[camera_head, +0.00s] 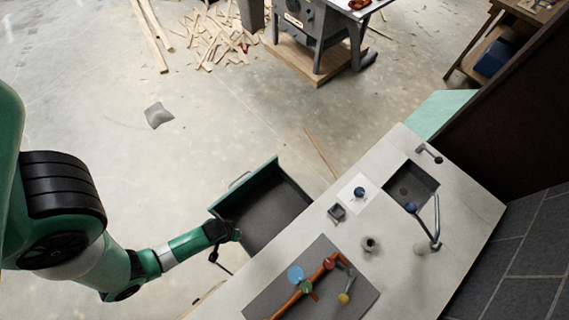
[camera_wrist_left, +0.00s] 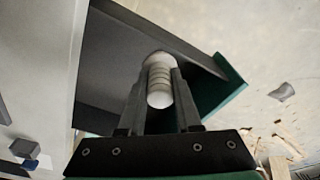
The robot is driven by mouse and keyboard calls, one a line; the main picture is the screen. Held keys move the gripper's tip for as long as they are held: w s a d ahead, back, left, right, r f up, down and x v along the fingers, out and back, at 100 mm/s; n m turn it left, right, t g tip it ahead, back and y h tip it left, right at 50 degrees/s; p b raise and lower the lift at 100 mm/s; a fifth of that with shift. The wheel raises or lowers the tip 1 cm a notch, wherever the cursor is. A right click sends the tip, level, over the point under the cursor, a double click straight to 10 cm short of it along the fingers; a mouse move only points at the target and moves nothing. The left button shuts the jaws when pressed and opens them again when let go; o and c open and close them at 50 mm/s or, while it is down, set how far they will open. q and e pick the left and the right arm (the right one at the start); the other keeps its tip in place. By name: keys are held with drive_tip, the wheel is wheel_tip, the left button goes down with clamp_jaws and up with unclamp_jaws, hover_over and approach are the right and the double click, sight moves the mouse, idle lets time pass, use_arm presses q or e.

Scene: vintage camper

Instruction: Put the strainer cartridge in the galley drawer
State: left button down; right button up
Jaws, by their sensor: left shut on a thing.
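The strainer cartridge (camera_wrist_left: 160,84) is a white ribbed cylinder seen nearly end-on in the left wrist view. My left gripper (camera_wrist_left: 158,92) is shut on it, one finger on each side. In the head view my left gripper (camera_head: 235,234) is at the left side of the open galley drawer (camera_head: 262,212), and I cannot make out the cartridge there. The drawer is pulled out from the counter, with a dark, bare interior and a green front. In the wrist view the dark drawer interior (camera_wrist_left: 112,48) lies behind the cartridge; the height between them is unclear. My right gripper is not in view.
The counter (camera_head: 395,265) holds a sink (camera_head: 411,187), a faucet (camera_head: 437,222), a dark mat (camera_head: 262,300) with an orange pipe assembly, and several small parts. A grey cushion-like item (camera_head: 158,115) lies on the floor, which is mostly clear left of the drawer.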

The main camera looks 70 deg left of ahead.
use_arm(q)
drive_tip(key=shift+w+d, duration=0.15)
drive_tip(key=shift+w+a+f, duration=0.1)
drive_tip(key=shift+a+f, duration=0.1)
drive_tip(key=shift+a, duration=0.1)
drive_tip(key=w+a+f+b, duration=0.3)
drive_tip(key=w+a+f, duration=0.1)
drive_tip(key=w, duration=0.4)
drive_tip(key=b, duration=0.8)
hover_over(264, 219)
wheel_tip(264, 219, down, 8)
drive_tip(key=shift+a+f, duration=0.1)
drive_tip(key=shift+f, duration=0.1)
drive_tip(key=shift+f+b, duration=0.3)
drive_tip(key=shift+r, duration=0.2)
drive_tip(key=shift+f, duration=0.2)
drive_tip(key=c, duration=0.6)
unclamp_jaws()
drive_tip(key=shift+r, duration=0.1)
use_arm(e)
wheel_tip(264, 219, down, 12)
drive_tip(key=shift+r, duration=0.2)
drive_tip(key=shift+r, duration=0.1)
